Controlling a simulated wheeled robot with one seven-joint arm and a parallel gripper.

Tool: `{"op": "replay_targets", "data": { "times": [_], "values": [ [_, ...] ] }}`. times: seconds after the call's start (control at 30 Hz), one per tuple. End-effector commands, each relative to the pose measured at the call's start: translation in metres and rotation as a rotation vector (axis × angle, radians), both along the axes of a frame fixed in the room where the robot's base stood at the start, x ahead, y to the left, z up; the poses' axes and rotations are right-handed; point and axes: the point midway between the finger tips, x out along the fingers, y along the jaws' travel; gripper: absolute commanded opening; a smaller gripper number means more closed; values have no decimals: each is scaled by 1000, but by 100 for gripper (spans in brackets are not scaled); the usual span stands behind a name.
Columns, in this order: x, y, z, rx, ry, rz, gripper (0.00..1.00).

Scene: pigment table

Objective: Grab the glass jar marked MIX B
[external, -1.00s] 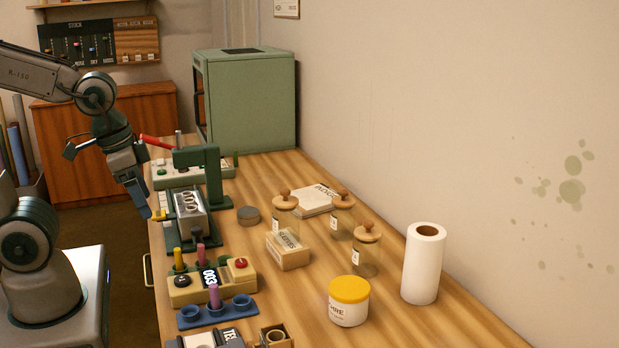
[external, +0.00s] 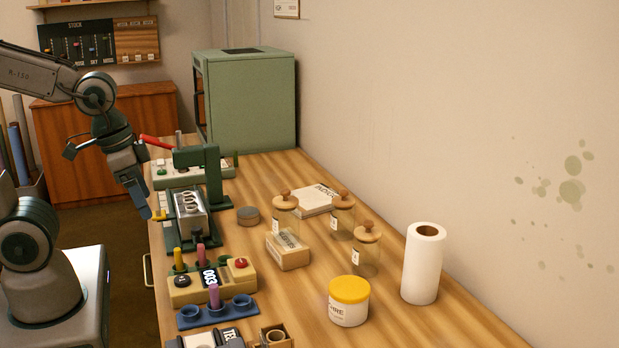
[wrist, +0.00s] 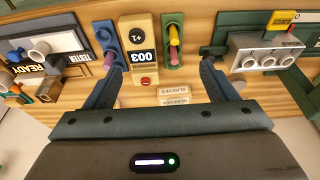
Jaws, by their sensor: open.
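Three glass jars with wooden knob lids stand on the table in the external view: a left jar (external: 285,222), a middle jar (external: 342,222) and a front right jar (external: 366,257). Each has a small white label too small to read, so I cannot tell which is MIX B. The left jar stands behind a wooden sleeves box (external: 289,254), which hides its lower part. My gripper (external: 147,213) is at the table's left edge, well left of the jars. In the wrist view my gripper (wrist: 163,72) is open with nothing between its fingers; no jar is recognisable there.
A yellow-lidded tub (external: 348,302) and a white paper roll (external: 423,264) stand in front of and right of the jars. A green press (external: 212,178), a 003 timer block (external: 210,281) and a blue rack (external: 216,312) line the left edge.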

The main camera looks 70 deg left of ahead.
Motion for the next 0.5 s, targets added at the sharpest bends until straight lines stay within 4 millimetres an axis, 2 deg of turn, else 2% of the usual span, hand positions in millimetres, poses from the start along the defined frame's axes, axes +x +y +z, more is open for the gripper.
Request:
{"op": "replay_targets", "data": {
  "times": [0.07,0.17,0.27,0.5],
  "values": [
    [5,0,2,-2,1,-6,79],
    [22,1,11,-7,4,-27,79],
    [52,2,24,-18,9,-68,79],
    [145,13,50,-45,3,-195,79]
  ]
}}
